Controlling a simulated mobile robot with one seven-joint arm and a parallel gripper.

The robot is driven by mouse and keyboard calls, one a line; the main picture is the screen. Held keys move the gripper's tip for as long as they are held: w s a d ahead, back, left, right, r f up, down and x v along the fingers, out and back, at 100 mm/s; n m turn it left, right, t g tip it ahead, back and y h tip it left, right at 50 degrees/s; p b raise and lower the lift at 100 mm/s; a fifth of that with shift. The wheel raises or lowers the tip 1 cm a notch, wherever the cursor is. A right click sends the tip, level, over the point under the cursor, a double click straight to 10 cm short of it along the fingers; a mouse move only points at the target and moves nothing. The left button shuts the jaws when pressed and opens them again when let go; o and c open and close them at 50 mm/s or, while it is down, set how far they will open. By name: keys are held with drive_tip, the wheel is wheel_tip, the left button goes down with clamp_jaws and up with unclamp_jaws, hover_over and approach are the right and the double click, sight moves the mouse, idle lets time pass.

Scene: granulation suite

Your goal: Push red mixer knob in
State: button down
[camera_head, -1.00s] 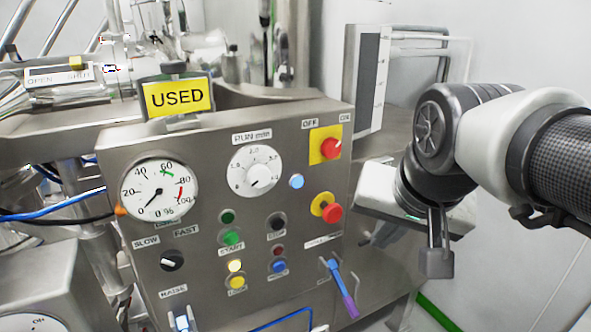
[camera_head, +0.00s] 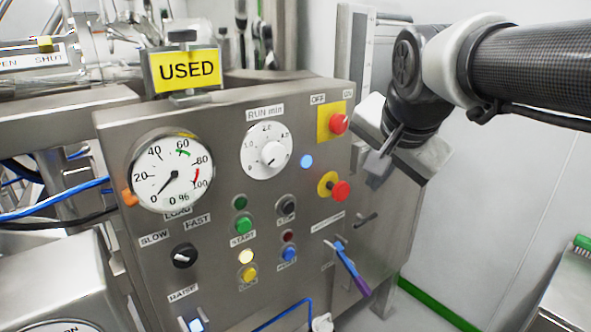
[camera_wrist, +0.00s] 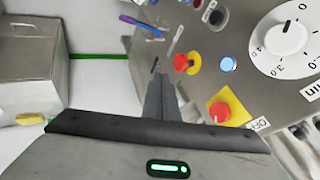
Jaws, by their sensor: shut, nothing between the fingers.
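The steel mixer panel (camera_head: 225,130) carries two red knobs on its right side. The upper red knob (camera_head: 339,124) sits on a yellow square plate under OFF and ON labels. The lower red mushroom knob (camera_head: 341,191) has a yellow round collar. In the wrist view the lower knob (camera_wrist: 181,62) is beyond the fingertips and slightly right, and the upper knob (camera_wrist: 219,112) is lower right. My gripper (camera_head: 373,169) is shut and empty, right of both knobs and apart from them. Its closed fingers also show in the wrist view (camera_wrist: 158,78).
Dials, coloured buttons and a blue-purple lever (camera_head: 350,268) are on the panel. A small metal lever (camera_head: 366,219) juts out below the lower knob. A yellow USED sign (camera_head: 187,71) stands on top. A steel cabinet (camera_head: 570,295) is at lower right, with open floor between.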

sight(342, 188)
idle(0.3)
drive_tip(key=w+a+f, duration=0.2)
drive_tip(key=w+f, duration=0.6)
drive_tip(key=w, duration=0.1)
drive_tip(key=shift+w, duration=0.15)
idle(0.3)
drive_tip(key=shift+w+a+b, duration=0.3)
drive_tip(key=shift+w+a, duration=0.3)
drive_tip(key=shift+w, duration=0.1)
drive_tip(key=shift+a+r, duration=0.15)
drive_tip(key=shift+r, duration=0.05)
